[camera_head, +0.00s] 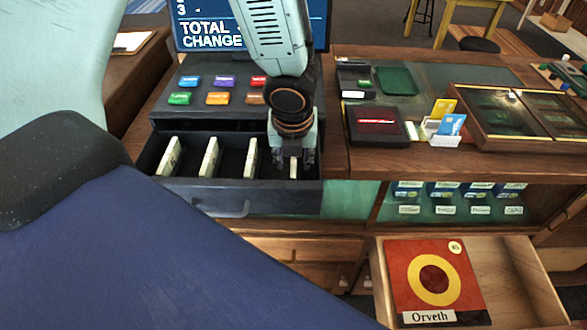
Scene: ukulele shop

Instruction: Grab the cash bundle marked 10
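The open cash drawer (233,207) holds several cash bundles standing on edge in separate compartments: a left one (170,156), one beside it (209,157), another (251,158) and a right one (293,168). Their markings are too small to read, so I cannot tell which is marked 10. My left gripper (294,157) points down into the rightmost compartment. Its fingers are apart, one on each side of the right bundle, with visible gaps. The gripper partly hides that bundle's upper part. My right gripper is not in view.
The register's keys (219,98) and screen (210,30) stand behind the drawer. To the right, the counter holds a dark card tray (377,125), a card holder (445,139) and a glass-topped case (515,118). An open wooden drawer (525,275) below holds a red Orveth box (436,280).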

